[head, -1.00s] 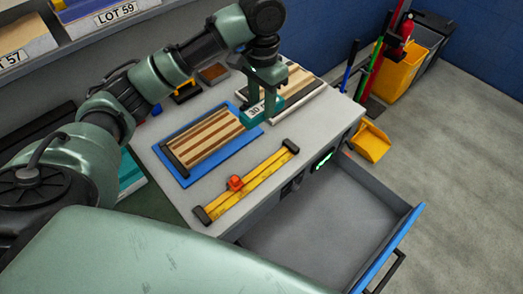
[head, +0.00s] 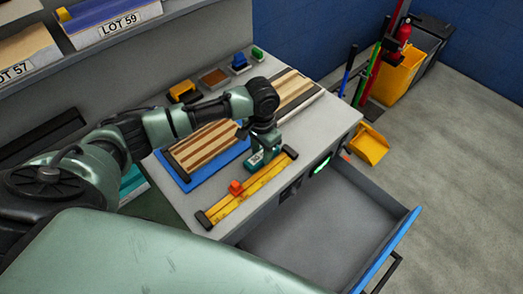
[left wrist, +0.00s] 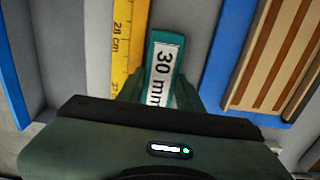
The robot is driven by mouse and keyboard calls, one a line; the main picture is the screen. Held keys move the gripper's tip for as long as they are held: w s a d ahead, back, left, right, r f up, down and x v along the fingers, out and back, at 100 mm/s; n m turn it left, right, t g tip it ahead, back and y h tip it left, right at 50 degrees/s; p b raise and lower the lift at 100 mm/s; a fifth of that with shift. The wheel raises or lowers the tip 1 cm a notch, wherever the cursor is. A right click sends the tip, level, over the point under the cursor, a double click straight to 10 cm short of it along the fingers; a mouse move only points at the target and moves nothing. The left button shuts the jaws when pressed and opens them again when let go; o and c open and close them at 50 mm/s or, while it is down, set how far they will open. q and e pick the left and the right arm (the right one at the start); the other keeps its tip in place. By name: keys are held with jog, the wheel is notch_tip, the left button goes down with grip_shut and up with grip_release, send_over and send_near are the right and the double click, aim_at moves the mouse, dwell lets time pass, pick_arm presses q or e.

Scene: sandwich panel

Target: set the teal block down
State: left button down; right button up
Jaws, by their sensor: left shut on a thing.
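The teal block (head: 259,160) bears a white label, which reads "30 mm" in the left wrist view (left wrist: 164,62). My left gripper (head: 262,150) is shut on it and points down over the bench top. In the left wrist view its fingers (left wrist: 160,95) are on both sides of the block's near end. The block is between the yellow ruler (left wrist: 124,45) and the blue mat (left wrist: 222,65), close beside the ruler. I cannot tell whether its underside touches the bench. My right gripper is out of view.
The ruler with its orange slider (head: 236,187) lies along the bench front. A striped board (head: 200,148) lies on the blue mat; another striped board (head: 290,90) is farther back. An open drawer (head: 325,215) juts out below the bench. Small coloured items stand at the back.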

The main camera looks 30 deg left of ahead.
aim_at(262, 155)
pick_arm(q)
jog(key=shift+f, duration=0.1)
jog(key=c, duration=1.2)
grip_release()
jog(key=shift+o, duration=1.4)
notch_tip(262, 155, up, 12)
jog(key=b, duration=0.2)
